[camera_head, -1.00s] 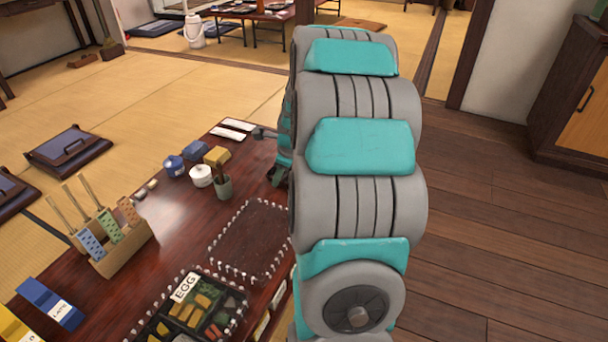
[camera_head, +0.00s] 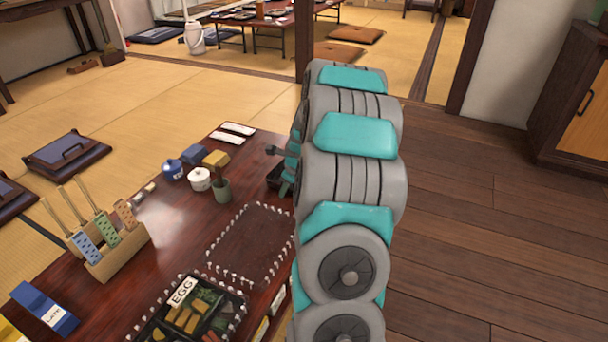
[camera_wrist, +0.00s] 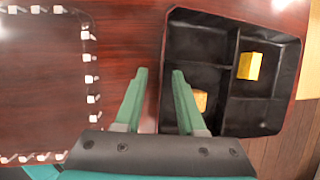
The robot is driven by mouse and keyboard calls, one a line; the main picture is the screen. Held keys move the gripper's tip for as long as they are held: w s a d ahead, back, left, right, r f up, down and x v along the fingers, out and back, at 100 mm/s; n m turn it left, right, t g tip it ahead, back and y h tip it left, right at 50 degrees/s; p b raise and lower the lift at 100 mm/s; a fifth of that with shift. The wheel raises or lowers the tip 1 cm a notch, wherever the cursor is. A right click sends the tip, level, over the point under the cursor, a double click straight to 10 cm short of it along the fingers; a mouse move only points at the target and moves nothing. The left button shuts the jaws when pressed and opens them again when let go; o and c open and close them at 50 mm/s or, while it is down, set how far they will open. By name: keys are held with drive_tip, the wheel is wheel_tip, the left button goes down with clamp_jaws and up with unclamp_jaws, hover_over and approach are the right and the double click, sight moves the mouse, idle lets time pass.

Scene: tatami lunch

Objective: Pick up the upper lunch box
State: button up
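A black lunch box (camera_wrist: 285,86) with several compartments and two yellow pieces in it stands on the table in the wrist view. My gripper (camera_wrist: 159,72) is open over the box's left wall. One finger is over the bare table outside the wall, the other over the inside of the box. Nothing is between the fingers but the wall below; I cannot tell whether they touch it. A second, filled lunch box (camera_head: 214,327) with an EGG label sits at the front.
The dark red table (camera_head: 160,245) has an empty white-beaded outline (camera_head: 250,243) between the two boxes. A cup (camera_head: 221,191), a white pot (camera_head: 199,179), a blue pot (camera_head: 172,170) and a wooden rack (camera_head: 118,253) stand to the left. Wooden floor lies right of my arm.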

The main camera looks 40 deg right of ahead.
clamp_jaws()
idle(1.4)
